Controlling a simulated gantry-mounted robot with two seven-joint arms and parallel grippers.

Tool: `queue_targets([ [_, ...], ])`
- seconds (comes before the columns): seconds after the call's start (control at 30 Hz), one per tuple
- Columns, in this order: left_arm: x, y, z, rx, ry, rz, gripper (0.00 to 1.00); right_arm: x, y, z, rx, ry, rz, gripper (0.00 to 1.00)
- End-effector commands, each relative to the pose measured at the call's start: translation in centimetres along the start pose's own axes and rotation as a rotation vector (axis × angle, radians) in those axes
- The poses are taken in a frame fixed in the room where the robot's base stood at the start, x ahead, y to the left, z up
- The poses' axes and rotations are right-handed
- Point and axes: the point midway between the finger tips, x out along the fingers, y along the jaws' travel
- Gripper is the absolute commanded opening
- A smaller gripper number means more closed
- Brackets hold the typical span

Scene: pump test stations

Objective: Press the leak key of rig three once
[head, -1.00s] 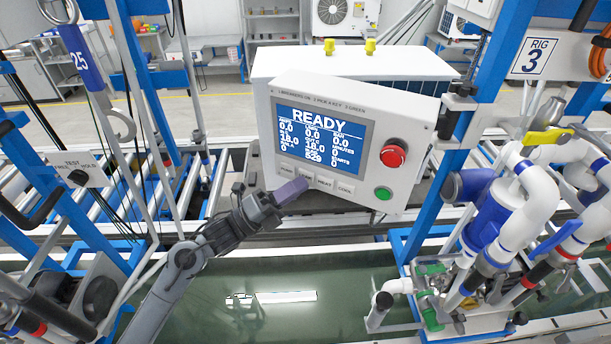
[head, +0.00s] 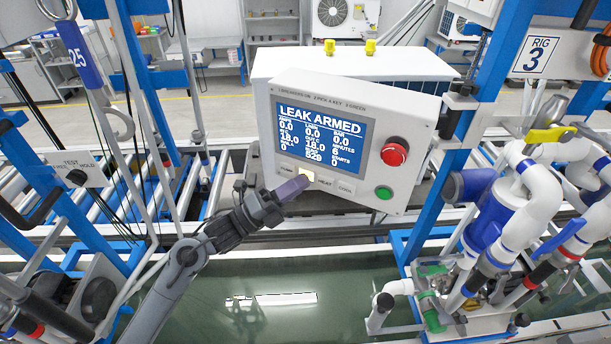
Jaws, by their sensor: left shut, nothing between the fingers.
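The control box (head: 410,170) of the rig faces me, slightly tilted. Its blue screen (head: 322,135) reads "LEAK ARMED" above several figures. A row of keys sits under the screen. The leak key (head: 306,176) is lit pale yellow and partly covered by my fingertips. The heat key (head: 325,182) and another key (head: 346,189) lie to its right, the pump key (head: 287,169) to its left. My left gripper (head: 300,183) is shut and empty, its tips at the leak key's lower edge; contact cannot be told. My right gripper is not in view.
A red stop knob (head: 394,153) and a green button (head: 383,192) are right of the screen and keys. A "RIG 3" sign (head: 537,61) hangs on the blue frame at right. White pipes and a blue pump (head: 490,215) stand below it. A green water tank (head: 330,300) lies in front.

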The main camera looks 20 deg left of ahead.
Motion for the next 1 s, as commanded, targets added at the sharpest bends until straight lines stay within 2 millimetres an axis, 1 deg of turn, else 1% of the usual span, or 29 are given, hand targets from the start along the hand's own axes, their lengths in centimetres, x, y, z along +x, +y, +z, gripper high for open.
queue_targets([
  [0.23,-0.2,-0.1,-0.1,0.000,-0.001,0.001,0.00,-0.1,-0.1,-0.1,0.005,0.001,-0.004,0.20],
  [0.6,-1.1,-0.9,-0.9,-0.001,-0.001,0.000,0.00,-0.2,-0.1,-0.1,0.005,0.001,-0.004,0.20],
  [1.0,-1.4,-1.0,-1.0,-0.001,0.000,0.001,0.00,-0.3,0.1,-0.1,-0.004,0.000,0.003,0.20],
])
